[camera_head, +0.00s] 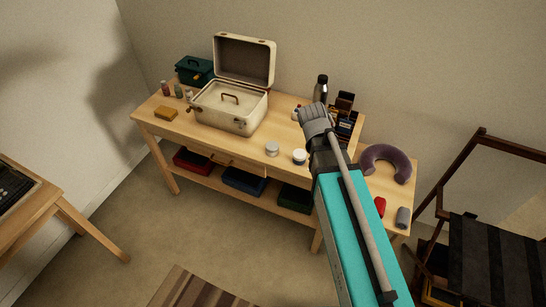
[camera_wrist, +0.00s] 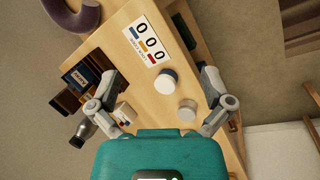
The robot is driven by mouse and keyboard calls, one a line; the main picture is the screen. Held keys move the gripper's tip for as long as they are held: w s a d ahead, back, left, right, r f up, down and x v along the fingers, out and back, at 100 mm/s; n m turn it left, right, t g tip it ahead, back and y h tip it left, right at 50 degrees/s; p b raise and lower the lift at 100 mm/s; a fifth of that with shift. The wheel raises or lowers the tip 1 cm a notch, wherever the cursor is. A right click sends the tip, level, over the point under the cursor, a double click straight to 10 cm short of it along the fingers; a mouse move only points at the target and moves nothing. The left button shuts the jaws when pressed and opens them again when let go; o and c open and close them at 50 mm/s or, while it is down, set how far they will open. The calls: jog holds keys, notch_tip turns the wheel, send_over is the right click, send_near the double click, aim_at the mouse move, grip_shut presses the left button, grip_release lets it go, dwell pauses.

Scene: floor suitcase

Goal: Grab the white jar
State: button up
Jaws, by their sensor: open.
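Two small round jars stand on the wooden bench. One jar (camera_head: 299,157) has a white lid and a dark blue band; it also shows in the wrist view (camera_wrist: 168,78). The other jar (camera_head: 272,149) is plain pale grey-white, just left of it, and also shows in the wrist view (camera_wrist: 187,110). My gripper (camera_head: 314,118) is above the bench, behind and slightly right of the jars in the head view. In the wrist view its fingers (camera_wrist: 160,90) are spread wide with nothing between them, and both jars appear in the gap beyond.
An open cream suitcase (camera_head: 228,110) stands left of the jars. A steel bottle (camera_head: 321,88) and dark boxes (camera_head: 347,122) stand behind my gripper. A purple neck pillow (camera_head: 387,161) lies to the right. A card with three zeros (camera_wrist: 144,39) lies near the jars.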

jog(key=w+a+f+n+t+h+b, duration=0.35)
jog(key=w+a+f+n+b, duration=0.5)
jog(key=a+n+b, duration=0.3)
jog(key=n+t+h+b, duration=0.1)
jog(key=n+t+b, duration=0.4)
jog(key=n+b, duration=0.3)
send_near(267, 148)
jog(key=shift+a+r+g, duration=0.2)
jog(key=shift+a+g, duration=0.05)
jog(key=shift+a, duration=0.15)
jog(key=b+x, duration=0.3)
jog(key=x, duration=0.4)
jog(key=shift+w+d+f+b, duration=0.1)
jog(key=shift+d+f+b, duration=0.15)
jog(key=shift+b, duration=0.1)
jog(key=shift+w+d+f, duration=0.1)
jog(key=shift+w+d, duration=0.2)
jog(key=shift+w, duration=0.05)
